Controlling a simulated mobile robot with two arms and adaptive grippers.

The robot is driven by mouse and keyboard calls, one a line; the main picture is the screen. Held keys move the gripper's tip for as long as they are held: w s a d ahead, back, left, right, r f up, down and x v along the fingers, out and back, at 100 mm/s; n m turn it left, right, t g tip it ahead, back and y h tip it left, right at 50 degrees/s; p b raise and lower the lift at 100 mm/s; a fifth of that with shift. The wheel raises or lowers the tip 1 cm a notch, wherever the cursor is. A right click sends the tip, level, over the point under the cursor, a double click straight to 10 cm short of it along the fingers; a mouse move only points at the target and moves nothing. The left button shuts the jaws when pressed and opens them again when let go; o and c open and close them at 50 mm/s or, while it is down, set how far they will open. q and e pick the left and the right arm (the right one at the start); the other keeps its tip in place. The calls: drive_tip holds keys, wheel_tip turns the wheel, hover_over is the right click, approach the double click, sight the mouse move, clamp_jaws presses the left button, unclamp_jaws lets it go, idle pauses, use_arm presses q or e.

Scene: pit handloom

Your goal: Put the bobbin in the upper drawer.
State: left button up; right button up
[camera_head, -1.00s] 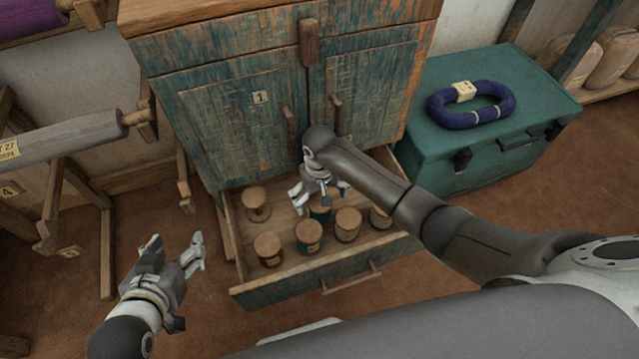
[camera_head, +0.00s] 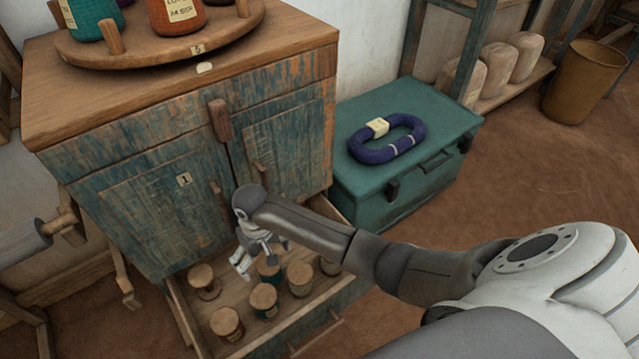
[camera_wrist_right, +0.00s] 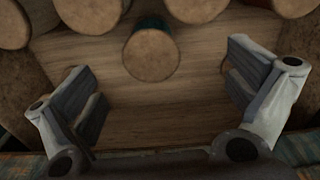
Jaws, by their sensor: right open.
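Several bobbins with wooden tops stand in the open lower drawer (camera_head: 338,300); a dark green one (camera_head: 269,272) is closest to my right gripper (camera_head: 262,258). The right gripper is open and empty, above the back part of this drawer. In the right wrist view, the green bobbin's round top (camera_wrist_right: 150,54) lies ahead of the spread fingers (camera_wrist_right: 160,88), apart from them, with bare drawer floor between. The upper drawer (camera_head: 140,138), under the cabinet top, looks shut, with a wooden handle (camera_head: 220,120). My left gripper is out of view.
A round wooden stand (camera_head: 160,45) with yarn cones sits on the cabinet top (camera_head: 270,45). A teal chest (camera_head: 400,185) with a blue yarn ring (camera_head: 386,140) stands right of the cabinet. A brown bin (camera_head: 585,82) is farther right. Open floor lies in front of the chest.

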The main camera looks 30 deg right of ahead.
drive_tip(key=shift+n+t+y, duration=0.5)
drive_tip(key=shift+t+y, duration=0.1)
drive_tip(key=shift+y, duration=0.1)
drive_tip(key=s+a, duration=0.1)
drive_tip(key=s, duration=0.1)
drive_tip(key=s+a, duration=0.1)
drive_tip(key=s, duration=0.1)
drive_tip(key=s+a, duration=0.1)
drive_tip(key=s, duration=0.2)
drive_tip(key=shift+s+f, duration=0.1)
drive_tip(key=shift+f, duration=0.05)
drive_tip(key=s+d+r+t, duration=0.1)
drive_tip(key=s+d+r, duration=0.3)
drive_tip(key=s, duration=0.2)
drive_tip(key=s+d+r+t+h, duration=0.1)
drive_tip(key=s+d+r+t, duration=0.1)
drive_tip(key=s+d+r, duration=0.2)
drive_tip(key=s+r, duration=0.1)
drive_tip(key=s, duration=0.2)
drive_tip(key=shift+s+d+r+m+t, duration=0.25)
drive_tip(key=shift+d+m+t, duration=0.05)
drive_tip(key=shift+d, duration=0.1)
